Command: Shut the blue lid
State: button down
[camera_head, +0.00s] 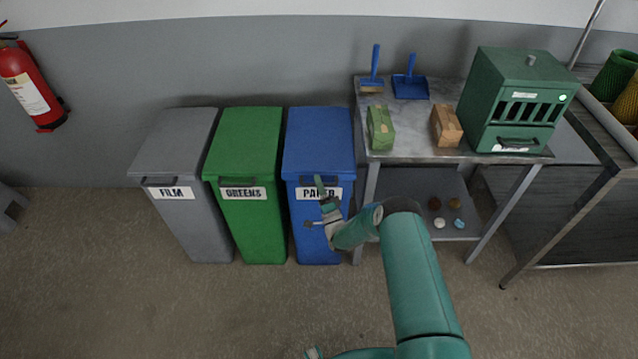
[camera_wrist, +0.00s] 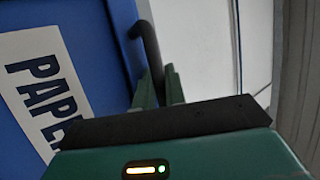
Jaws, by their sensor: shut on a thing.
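The blue lid (camera_head: 319,148) lies across the top of the blue bin (camera_head: 319,235), which carries a PAPER label (camera_head: 307,193). It looks level with the lids next to it; a small gap cannot be ruled out. My gripper (camera_head: 320,182) is at the front edge of the blue bin, beside the label. In the wrist view my gripper (camera_wrist: 160,88) is shut on the dark bar handle (camera_wrist: 148,45), which runs between the two green fingers. The PAPER label (camera_wrist: 42,90) shows on the blue face at left. The fingers partly hide the handle's lower end.
A green GREENS bin (camera_head: 242,140) and a grey FILM bin (camera_head: 173,145) stand close at left, lids down. A metal table (camera_head: 410,143) at right holds two small boxes, a blue brush, a dustpan and a green cabinet (camera_head: 518,95). The floor in front is clear.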

jog(key=shift+a, duration=0.4)
jog(key=c, duration=1.7)
grip_release()
jog(key=shift+r, duration=0.1)
jog(key=v, duration=1.4)
jog(key=shift+d, duration=0.3)
